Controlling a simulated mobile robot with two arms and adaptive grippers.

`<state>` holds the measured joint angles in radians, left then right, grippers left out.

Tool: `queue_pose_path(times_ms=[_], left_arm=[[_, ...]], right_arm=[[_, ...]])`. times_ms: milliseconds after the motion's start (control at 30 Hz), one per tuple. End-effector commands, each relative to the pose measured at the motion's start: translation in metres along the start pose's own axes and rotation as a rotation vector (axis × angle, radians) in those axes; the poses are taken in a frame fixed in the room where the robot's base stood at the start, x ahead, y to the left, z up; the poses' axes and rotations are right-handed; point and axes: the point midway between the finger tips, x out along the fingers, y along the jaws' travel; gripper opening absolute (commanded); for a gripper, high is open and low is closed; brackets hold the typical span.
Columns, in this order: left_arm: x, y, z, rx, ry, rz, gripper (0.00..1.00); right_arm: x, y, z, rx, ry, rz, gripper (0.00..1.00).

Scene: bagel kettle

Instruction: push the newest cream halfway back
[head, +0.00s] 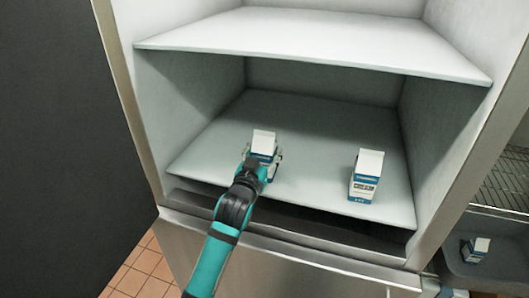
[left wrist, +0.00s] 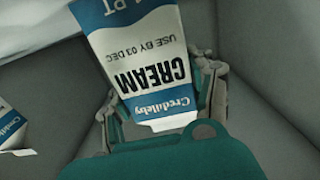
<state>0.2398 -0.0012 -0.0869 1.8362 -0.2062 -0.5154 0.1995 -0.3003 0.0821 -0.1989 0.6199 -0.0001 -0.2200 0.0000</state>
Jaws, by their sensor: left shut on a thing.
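A white and blue cream carton (head: 264,141) stands on the lower shelf (head: 310,120), left of the middle. My left gripper (head: 263,160) is shut on it, with its fingers at the carton's two sides. In the left wrist view this carton (left wrist: 140,60) reads "CREAM" and "USE BY 03 DEC". A second cream carton (head: 366,175) stands near the shelf's front, to the right and apart from the gripper. Part of another carton (left wrist: 12,128) shows at the left wrist view's left edge; its date is not visible. My right gripper is not in view.
An upper shelf (head: 310,42) hangs over the lower one. The lower shelf's back is clear. A third carton (head: 475,249) lies in a grey bin (head: 500,262) at the right, below a wire rack (head: 505,185). The cabinet's side walls bound the shelf.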

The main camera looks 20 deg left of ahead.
Motion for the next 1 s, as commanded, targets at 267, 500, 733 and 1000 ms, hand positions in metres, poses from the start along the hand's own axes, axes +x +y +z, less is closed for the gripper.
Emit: queue_pose_path(times_ms=[267, 500, 733, 1000], left_arm=[[0.0, 0.0, 0.0, 0.0, 0.0, 0.0, 0.02], [0.0, 0.0, -0.001, 0.0, 0.003, 0.0, 0.83], [0.0, 0.0, 0.002, 0.0, -0.005, 0.0, 0.83], [-0.028, 0.0, 0.002, 0.0, -0.003, 0.0, 0.83]], right_arm=[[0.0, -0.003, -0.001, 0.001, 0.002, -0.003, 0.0], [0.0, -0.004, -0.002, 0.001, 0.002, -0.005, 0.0], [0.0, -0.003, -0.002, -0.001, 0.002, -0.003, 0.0], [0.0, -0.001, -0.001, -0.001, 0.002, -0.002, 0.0]])
